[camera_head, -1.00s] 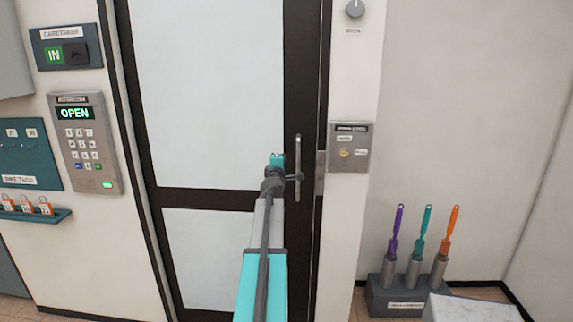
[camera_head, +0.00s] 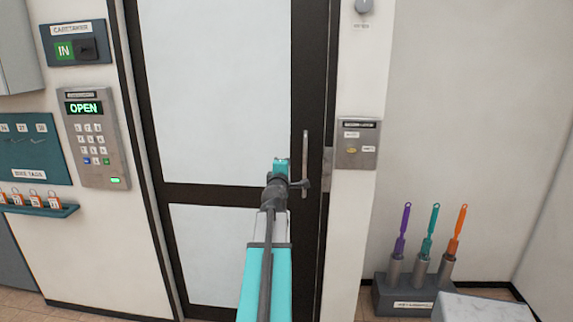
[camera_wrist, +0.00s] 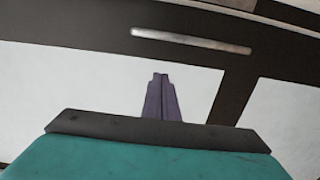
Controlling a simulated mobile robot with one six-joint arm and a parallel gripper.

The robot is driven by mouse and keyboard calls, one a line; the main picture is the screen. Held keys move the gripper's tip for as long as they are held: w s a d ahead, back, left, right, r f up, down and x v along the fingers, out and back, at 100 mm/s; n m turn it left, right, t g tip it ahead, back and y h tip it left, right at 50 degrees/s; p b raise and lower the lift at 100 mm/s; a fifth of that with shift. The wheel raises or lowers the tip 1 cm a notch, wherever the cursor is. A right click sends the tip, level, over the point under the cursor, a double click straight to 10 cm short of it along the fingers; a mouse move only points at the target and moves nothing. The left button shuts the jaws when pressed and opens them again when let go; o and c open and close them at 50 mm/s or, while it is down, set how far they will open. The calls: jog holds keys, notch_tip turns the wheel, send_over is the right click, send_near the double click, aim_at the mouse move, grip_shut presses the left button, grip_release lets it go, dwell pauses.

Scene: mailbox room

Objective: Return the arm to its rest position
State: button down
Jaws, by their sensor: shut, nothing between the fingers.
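My arm reaches forward in the head view toward the dark-framed door with pale panels (camera_head: 222,95). My gripper (camera_wrist: 161,78) is shut and empty in the wrist view, its two fingers together in front of the door. In the head view the fingers are hidden beyond the wrist; only the teal end of the arm shows. The long metal door handle (camera_head: 305,160) stands just right of the arm's end. It also shows in the wrist view as a bright bar (camera_wrist: 190,40) beyond the fingertips. The fingers appear apart from it.
A keypad reading OPEN (camera_head: 93,135) and a teal bike tags board (camera_head: 28,150) are on the left wall. A metal wall plate (camera_head: 358,143) is right of the door. A grey stand (camera_head: 400,297) with purple, teal and orange-handled tools is at lower right, beside a pale block (camera_head: 480,308).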

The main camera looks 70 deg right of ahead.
jog(key=shift+a, duration=0.35)
jog(key=shift+w, duration=0.1)
dwell(0.3)
